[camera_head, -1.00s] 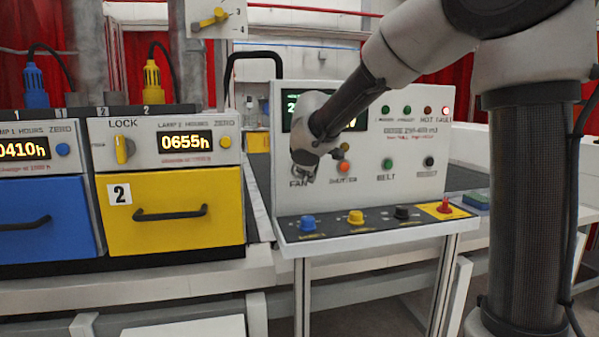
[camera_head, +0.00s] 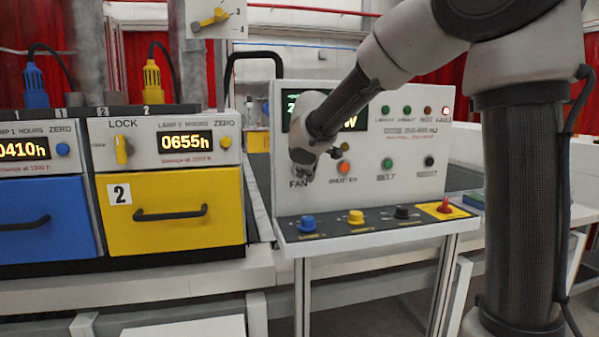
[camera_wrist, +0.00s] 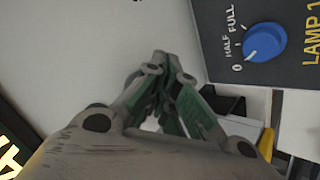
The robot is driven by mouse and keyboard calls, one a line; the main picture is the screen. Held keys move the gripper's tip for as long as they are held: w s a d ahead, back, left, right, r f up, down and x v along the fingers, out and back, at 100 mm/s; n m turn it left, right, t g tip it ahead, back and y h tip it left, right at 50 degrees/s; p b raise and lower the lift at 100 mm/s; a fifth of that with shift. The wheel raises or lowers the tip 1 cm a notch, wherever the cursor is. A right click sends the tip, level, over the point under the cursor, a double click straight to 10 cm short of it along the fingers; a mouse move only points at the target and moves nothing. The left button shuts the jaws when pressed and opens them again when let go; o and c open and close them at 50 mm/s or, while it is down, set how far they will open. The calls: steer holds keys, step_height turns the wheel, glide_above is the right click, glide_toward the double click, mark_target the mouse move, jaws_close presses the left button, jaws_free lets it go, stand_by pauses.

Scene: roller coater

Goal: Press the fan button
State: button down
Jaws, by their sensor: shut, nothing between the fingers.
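The control panel (camera_head: 290,204) is a white upright box with a row of buttons. The FAN label (camera_head: 299,184) shows at its lower left, and the fan button above it is hidden behind my gripper. My gripper (camera_head: 306,175) is shut and empty, with its tips at the panel face just above the label. In the wrist view the closed fingers (camera_wrist: 160,62) point at the white panel face. I cannot tell whether the tips touch the button.
Orange shutter (camera_head: 344,168) and green belt (camera_head: 387,163) buttons sit to the right. Below is a sloped ledge with a blue knob (camera_head: 307,223), a yellow knob (camera_head: 356,217), a black knob (camera_head: 402,212) and a red switch (camera_head: 445,206). A yellow lamp drawer (camera_head: 175,185) stands left.

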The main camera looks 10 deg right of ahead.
steer(key=shift+w, duration=0.3)
steer(key=shift+s, duration=0.1)
stand_by(0.4)
steer(key=shift+s, duration=0.75)
steer(key=s, duration=0.5)
steer(key=shift+d, duration=0.1)
stand_by(0.6)
